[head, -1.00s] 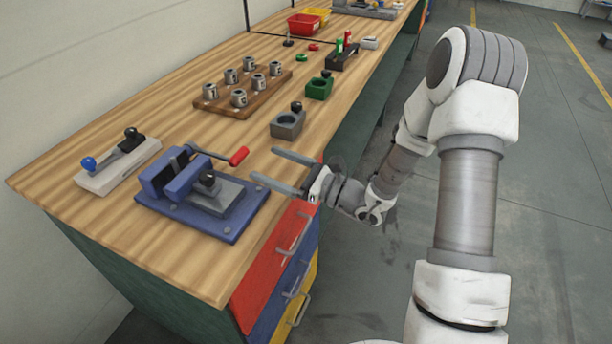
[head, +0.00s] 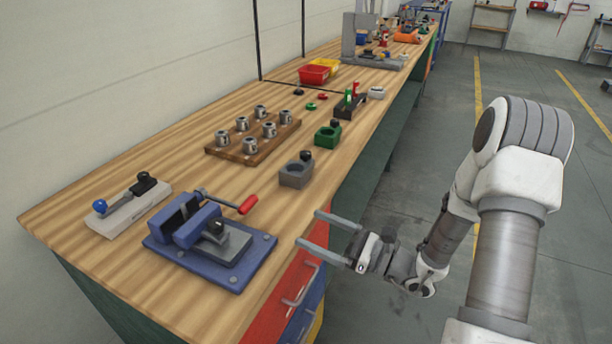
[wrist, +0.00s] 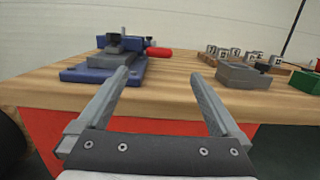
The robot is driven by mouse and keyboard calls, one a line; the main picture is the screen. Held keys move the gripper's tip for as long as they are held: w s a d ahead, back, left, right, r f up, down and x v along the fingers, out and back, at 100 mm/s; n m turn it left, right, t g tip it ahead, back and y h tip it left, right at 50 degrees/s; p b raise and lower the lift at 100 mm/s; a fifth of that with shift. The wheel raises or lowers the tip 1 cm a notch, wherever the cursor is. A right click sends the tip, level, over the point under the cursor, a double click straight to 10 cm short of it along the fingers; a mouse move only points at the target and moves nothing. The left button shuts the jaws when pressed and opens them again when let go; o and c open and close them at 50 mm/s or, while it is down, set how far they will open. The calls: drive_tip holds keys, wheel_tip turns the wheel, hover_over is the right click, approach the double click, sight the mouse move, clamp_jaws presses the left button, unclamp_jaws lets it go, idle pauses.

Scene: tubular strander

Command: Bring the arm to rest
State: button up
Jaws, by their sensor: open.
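My gripper (head: 318,234) is open and empty. In the head view its two fingers point left at the workbench's front edge, just right of the blue vise. In the wrist view the spread fingers of my gripper (wrist: 165,88) face the bench edge, with nothing between them. My arm reaches from the lower right of the head view, over the floor beside the bench.
The wooden workbench (head: 150,262) holds a blue vise (head: 222,248) with a red handle, a grey block (head: 296,174), a green block (head: 327,138) and a wooden rack (head: 228,153) of metal cylinders. Red drawers (head: 277,305) sit below. Floor (head: 420,180) right of the bench is open.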

drive_tip(key=s+a+r+n+g+h+p, duration=0.2)
drive_tip(key=s+r+n+g+h+p, duration=0.1)
drive_tip(key=s+r+n+g, duration=0.4)
drive_tip(key=s+a+r+n+g+h+p, duration=0.3)
drive_tip(key=s+r+n+g+h, duration=0.15)
drive_tip(key=s+n, duration=0.4)
drive_tip(key=s+d+r+n+t+h+p, duration=0.2)
drive_tip(key=d+r+n+t+h, duration=0.1)
drive_tip(key=d+r, duration=0.3)
drive_tip(key=s+d+r+n+t+h+p, duration=0.2)
drive_tip(key=d+r+n+t+h+p, duration=0.1)
drive_tip(key=r, duration=0.6)
drive_tip(key=d+n+t+h, duration=0.1)
drive_tip(key=d+n+h, duration=0.1)
drive_tip(key=d+h, duration=0.1)
drive_tip(key=shift+s, duration=0.2)
drive_tip(key=shift+d+n, duration=0.1)
drive_tip(key=shift+n, duration=0.15)
